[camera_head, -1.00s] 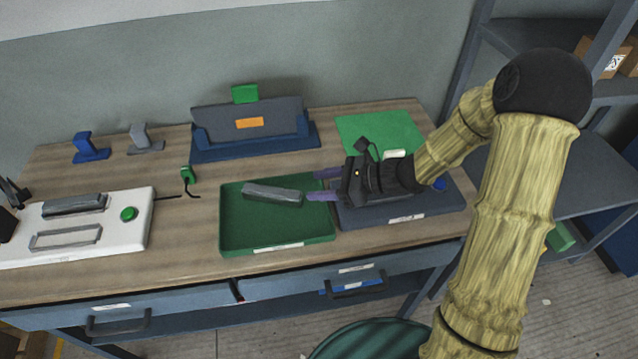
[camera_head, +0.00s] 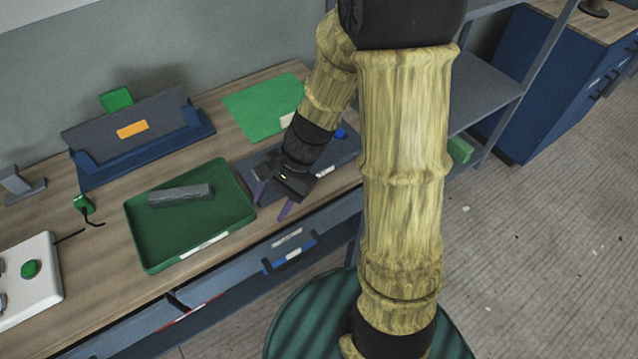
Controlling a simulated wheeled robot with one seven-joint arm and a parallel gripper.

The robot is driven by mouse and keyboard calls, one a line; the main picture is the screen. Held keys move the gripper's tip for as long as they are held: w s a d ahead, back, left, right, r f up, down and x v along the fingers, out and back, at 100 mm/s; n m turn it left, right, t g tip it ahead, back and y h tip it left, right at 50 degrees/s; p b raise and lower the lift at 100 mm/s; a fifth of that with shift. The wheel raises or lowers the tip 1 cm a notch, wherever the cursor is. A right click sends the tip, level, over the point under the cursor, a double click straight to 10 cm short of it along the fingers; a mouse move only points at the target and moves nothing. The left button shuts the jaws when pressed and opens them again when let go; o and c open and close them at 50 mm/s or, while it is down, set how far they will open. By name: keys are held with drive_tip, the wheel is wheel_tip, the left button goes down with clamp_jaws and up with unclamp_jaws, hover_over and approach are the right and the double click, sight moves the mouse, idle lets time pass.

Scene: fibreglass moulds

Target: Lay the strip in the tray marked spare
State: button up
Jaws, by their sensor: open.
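A grey strip (camera_head: 180,194) lies in the green tray (camera_head: 160,258), toward its back side. The tray has a white label on its front rim, too small to read. My gripper (camera_head: 272,203) is open and empty, its purple fingers apart. It is to the right of the green tray, over the front left part of the dark blue-grey tray (camera_head: 325,175). That tray also has a white label that I cannot read, and my gripper and arm hide part of it.
A dark holder with an orange label (camera_head: 131,129) stands at the back of the bench. A green mat (camera_head: 262,108) lies behind the blue-grey tray. A white panel with a green button (camera_head: 31,269) is at the left. Shelving stands at the right.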

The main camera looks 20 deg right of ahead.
drive_tip(key=s+d+r+n+t+h, duration=0.2)
drive_tip(key=d+n+h, duration=0.4)
drive_tip(key=d+n, duration=0.4)
wheel_tip(320, 180, up, 2)
drive_tip(key=shift+s+r+t, duration=0.1)
drive_tip(key=shift+s+t, duration=0.25)
drive_tip(key=shift+t, duration=0.45)
